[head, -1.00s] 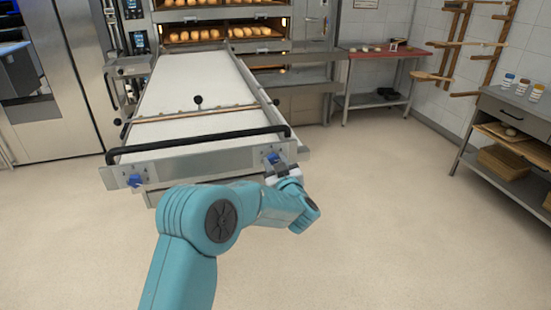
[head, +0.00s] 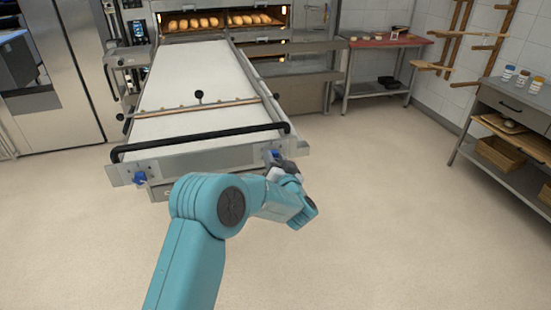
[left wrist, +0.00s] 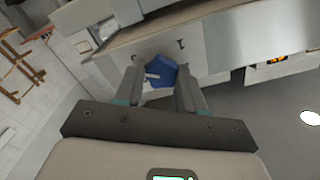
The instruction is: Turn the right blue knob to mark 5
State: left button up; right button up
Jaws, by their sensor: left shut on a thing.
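The right blue knob (head: 273,156) sits on the front panel of the long white-topped loader (head: 190,88), near its right corner. My left gripper (head: 279,165) reaches it from the front and partly covers it in the head view. In the left wrist view, the blue knob (left wrist: 160,70) is between the two fingers of my left gripper (left wrist: 160,85), which is shut on it. A pale pointer line shows on the knob. The left blue knob (head: 140,177) is free. My right gripper is out of view.
A black handle bar (head: 200,141) runs across the loader's front, above the knobs. Deck ovens with loaves (head: 218,20) stand behind. A red-topped table (head: 385,40) and a shelf unit (head: 510,108) stand at the right. The floor between is clear.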

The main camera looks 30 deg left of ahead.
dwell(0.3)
pick_arm(q)
jog(key=o, duration=1)
jog(key=shift+o, duration=0.2)
jog(key=b+v, duration=0.3)
jog(key=v, duration=1.3)
jog(key=shift+s, duration=0.2)
jog(key=shift+d, duration=0.1)
